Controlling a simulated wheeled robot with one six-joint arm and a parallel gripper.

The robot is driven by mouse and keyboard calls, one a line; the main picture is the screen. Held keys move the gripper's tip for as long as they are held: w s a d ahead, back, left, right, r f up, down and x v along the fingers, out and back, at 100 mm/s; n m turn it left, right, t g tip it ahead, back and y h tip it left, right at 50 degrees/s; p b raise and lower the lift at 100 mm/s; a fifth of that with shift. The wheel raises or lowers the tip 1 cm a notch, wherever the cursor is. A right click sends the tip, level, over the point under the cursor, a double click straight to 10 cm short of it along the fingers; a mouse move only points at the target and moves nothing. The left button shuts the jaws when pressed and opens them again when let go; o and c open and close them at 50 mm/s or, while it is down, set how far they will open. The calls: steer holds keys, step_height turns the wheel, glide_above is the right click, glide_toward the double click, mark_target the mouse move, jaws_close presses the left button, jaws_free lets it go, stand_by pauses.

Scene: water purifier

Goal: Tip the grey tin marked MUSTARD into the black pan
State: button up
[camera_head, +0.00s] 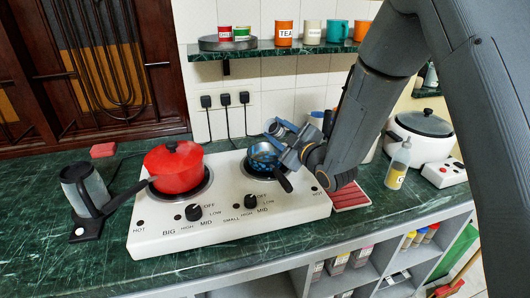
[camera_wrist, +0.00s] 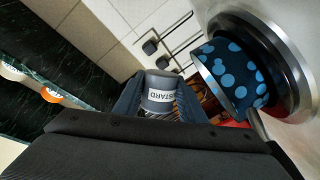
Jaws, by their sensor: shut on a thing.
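The grey tin (camera_wrist: 158,94) shows in the wrist view with part of its MUSTARD label readable. My gripper (camera_wrist: 160,103) is shut around it, one dark ribbed finger on each side. Against the wall and sockets, the tin looks tilted well over. Its contents cannot be seen. The black pan (camera_head: 264,158), dark with blue spots, sits on the right burner in the head view, its black handle towards the front. My gripper (camera_head: 284,138) is just above and right of it there. The pan (camera_wrist: 236,76) is right of the tin in the wrist view, apart from it in the picture.
A red lidded pan (camera_head: 174,167) stands on the left burner of the white stove (camera_head: 230,228). A grey mug-like jug (camera_head: 88,190) is at the left. A squeeze bottle (camera_head: 398,166) and white cooker (camera_head: 422,138) are at the right. A shelf (camera_head: 280,48) with tins runs above.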

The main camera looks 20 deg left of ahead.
steer(key=shift+s+r+n+y+b, duration=0.15)
steer(key=shift+r+n, duration=0.3)
steer(key=shift+n, duration=0.85)
steer(key=shift+w+r+n+y+b, duration=0.2)
steer(key=shift+r+n, duration=0.25)
steer(key=shift+n, duration=0.85)
stand_by(4.9)
steer(key=shift+s+a, duration=0.1)
steer(key=shift+s, duration=0.1)
stand_by(0.3)
